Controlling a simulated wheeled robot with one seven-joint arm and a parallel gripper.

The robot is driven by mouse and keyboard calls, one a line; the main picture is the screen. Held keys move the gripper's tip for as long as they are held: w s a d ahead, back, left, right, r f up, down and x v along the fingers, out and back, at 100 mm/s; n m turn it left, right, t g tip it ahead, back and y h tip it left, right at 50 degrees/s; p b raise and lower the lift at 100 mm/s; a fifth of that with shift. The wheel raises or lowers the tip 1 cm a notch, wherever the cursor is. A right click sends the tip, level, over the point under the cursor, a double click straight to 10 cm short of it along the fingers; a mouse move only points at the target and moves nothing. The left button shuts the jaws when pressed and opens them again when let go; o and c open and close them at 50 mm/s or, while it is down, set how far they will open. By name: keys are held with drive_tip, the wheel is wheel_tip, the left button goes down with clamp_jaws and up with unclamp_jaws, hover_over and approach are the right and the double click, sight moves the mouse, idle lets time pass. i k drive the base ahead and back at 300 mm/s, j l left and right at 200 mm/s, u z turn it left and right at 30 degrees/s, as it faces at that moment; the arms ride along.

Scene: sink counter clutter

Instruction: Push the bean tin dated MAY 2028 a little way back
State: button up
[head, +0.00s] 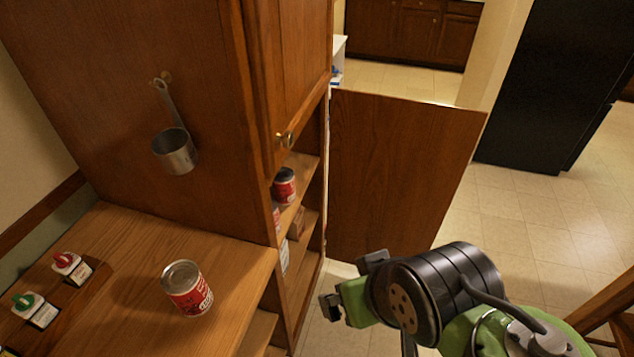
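A red and white tin (187,290) with a bare metal top stands upright on the wooden counter. A second red tin (285,186) with a dark top stands on a shelf inside the open cupboard. I cannot read a date on either tin, so I cannot tell which one is dated MAY 2028. My gripper (348,283) is right of the counter and in front of the cupboard opening. Its dark fingers are apart with nothing visible between them. It touches neither tin.
The cupboard shelves (302,222) hold other partly hidden packs below the shelf tin. The open cupboard door (400,170) stands behind my gripper. A metal ladle (174,150) hangs on the cupboard side.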

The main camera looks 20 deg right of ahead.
sight(283, 184)
drive_tip(key=i+l+u, duration=0.2)
drive_tip(key=u, duration=0.25)
drive_tip(key=i+l+u, duration=0.1)
drive_tip(key=l+u, duration=0.35)
drive_tip(key=i+l+u, duration=0.1)
drive_tip(key=l+u, duration=0.75)
drive_tip(key=i+j, duration=0.05)
drive_tip(key=j, duration=0.05)
